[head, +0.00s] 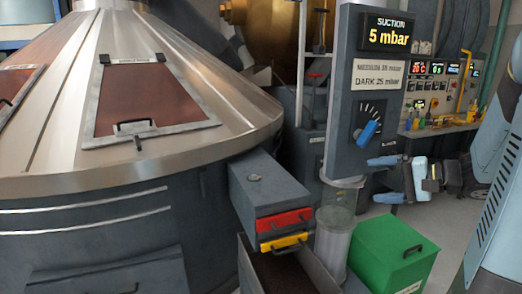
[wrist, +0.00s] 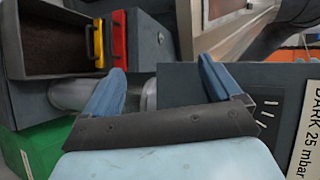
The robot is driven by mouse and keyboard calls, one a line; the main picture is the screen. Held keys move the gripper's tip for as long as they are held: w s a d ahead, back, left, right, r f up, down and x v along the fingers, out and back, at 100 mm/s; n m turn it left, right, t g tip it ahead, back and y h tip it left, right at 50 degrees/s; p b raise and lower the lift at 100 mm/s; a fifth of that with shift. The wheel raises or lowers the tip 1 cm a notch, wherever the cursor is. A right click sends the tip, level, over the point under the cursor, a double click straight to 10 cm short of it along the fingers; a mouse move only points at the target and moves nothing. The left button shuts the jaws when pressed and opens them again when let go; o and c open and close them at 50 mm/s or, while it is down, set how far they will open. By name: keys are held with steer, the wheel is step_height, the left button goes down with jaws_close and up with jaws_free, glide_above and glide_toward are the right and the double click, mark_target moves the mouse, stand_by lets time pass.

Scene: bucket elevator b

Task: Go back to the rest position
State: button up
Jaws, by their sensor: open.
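My gripper (head: 372,180) is in the right half of the head view, just below the dial panel (head: 345,150), its blue fingers pointing left. In the wrist view, my gripper (wrist: 162,66) has its two blue fingers spread wide with nothing between them. The blue dial knob (head: 368,132) shows above the fingers in the head view and is apart from them in the picture. Part of the panel (wrist: 184,84) lies beyond the fingers in the wrist view. The rest position itself is not marked in either view.
A clear cylinder (head: 335,235) stands left of my gripper, with a green box (head: 392,250) below. A grey unit has red (head: 284,221) and yellow (head: 284,242) handles above an open bin of dark material. A large metal cone (head: 190,100) fills the left. Floor shows at right.

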steer(key=s+a+n+g+h, duration=0.4)
steer(key=s+a+g, duration=0.2)
steer(key=s+a, duration=0.35)
steer(key=s+d+r+n+t+h, duration=0.2)
steer(key=s+r+n+h, duration=0.1)
steer(key=s+h, duration=0.4)
steer(key=shift+r+n+t, duration=0.4)
steer(key=shift+r, duration=0.3)
